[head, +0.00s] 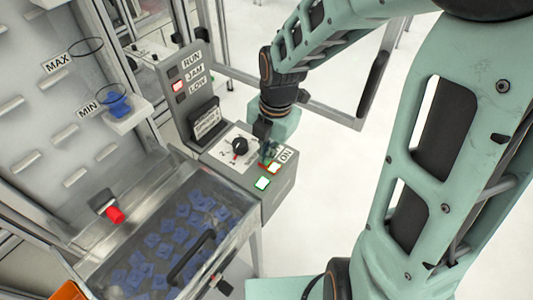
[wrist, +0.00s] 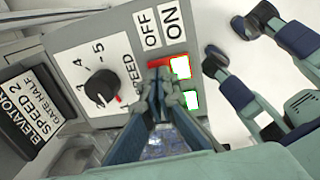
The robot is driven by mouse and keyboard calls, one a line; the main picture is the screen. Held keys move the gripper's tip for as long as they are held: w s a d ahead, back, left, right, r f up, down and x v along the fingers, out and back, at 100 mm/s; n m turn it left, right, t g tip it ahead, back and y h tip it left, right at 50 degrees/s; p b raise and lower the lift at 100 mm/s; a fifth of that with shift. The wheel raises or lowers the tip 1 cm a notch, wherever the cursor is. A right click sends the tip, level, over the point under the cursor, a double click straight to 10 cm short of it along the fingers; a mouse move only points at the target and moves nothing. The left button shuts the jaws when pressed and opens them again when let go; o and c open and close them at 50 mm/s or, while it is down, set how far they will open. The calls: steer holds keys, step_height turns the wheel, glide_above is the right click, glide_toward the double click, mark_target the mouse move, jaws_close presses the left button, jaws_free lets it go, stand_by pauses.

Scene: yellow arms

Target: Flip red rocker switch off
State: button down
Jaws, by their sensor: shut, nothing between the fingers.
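The red rocker switch (head: 274,167) is on the sloped grey control panel, with a lit white face and a red edge. In the wrist view the red switch (wrist: 181,67) lies just right of my fingertips, beneath the OFF and ON labels. My gripper (head: 265,155) is shut and empty, pointing down at the panel. In the wrist view my fingertips (wrist: 158,72) are together at the left edge of the red switch and hide part of it. I cannot tell whether they touch it.
A lit green-edged switch (head: 262,183) sits beside the red one. A black speed knob (head: 240,146) is to the left. An upright panel with RUN, JAM and LOW lamps (head: 178,86) stands behind. A clear-walled bin of blue parts (head: 160,240) is at front left.

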steer(key=shift+a+f, duration=0.15)
steer(key=shift+f, duration=0.15)
steer(key=shift+s+d+r+p, duration=0.2)
steer(key=shift+s+d+p, duration=0.25)
steer(key=shift+d+p, duration=0.2)
